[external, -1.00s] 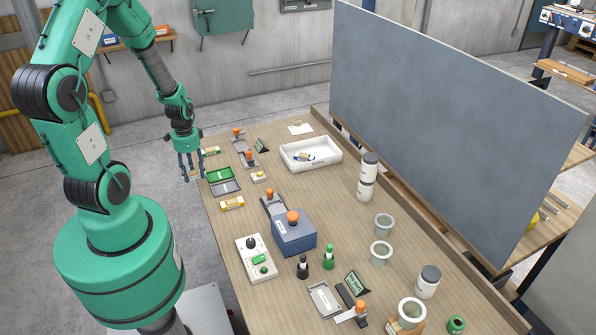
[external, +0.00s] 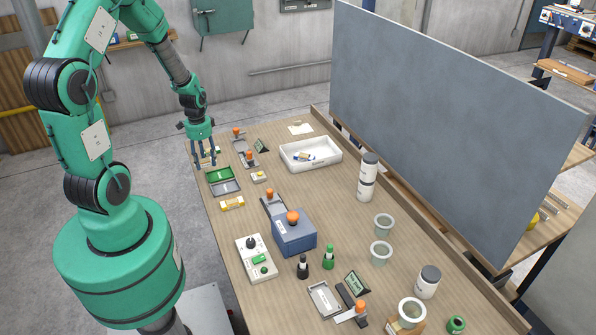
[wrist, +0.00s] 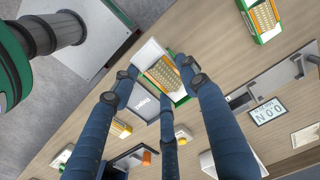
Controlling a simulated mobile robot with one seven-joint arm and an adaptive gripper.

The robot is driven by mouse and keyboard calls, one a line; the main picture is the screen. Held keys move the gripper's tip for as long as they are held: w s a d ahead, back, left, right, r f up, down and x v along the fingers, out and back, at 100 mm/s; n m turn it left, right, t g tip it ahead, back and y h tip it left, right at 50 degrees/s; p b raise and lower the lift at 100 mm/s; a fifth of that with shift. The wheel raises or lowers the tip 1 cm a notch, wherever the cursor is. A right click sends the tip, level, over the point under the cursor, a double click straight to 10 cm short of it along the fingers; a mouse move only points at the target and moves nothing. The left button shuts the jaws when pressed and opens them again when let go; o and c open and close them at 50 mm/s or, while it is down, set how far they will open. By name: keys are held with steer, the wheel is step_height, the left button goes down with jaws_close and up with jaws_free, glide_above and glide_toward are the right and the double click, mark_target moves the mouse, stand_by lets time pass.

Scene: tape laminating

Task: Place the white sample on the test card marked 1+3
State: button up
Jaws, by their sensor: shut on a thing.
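My gripper (external: 203,158) hangs at the table's far left edge in the external view. A green-edged card with a similar yellow grid (wrist: 262,20) lies on the table at the top right of the wrist view, apart from the gripper. No 1+3 marking is readable.
A yellow block (external: 232,203), a small white box with a yellow button (external: 258,177), orange-knobbed tools (external: 250,157) and a white bin (external: 310,153) stand nearby.

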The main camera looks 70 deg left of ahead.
steer(key=w+a+r, duration=0.2)
steer(key=w+a, duration=0.5)
steer(key=w, duration=0.5)
step_height(320, 180, up, 2)
glide_above(298, 134)
steer(key=shift+d+r, duration=0.1)
steer(key=shift+r, duration=0.1)
steer(key=shift+f, duration=3.1)
steer(key=shift+f, duration=1.9)
steer(key=shift+f+b, duration=0.15)
steer(key=shift+b, duration=0.15)
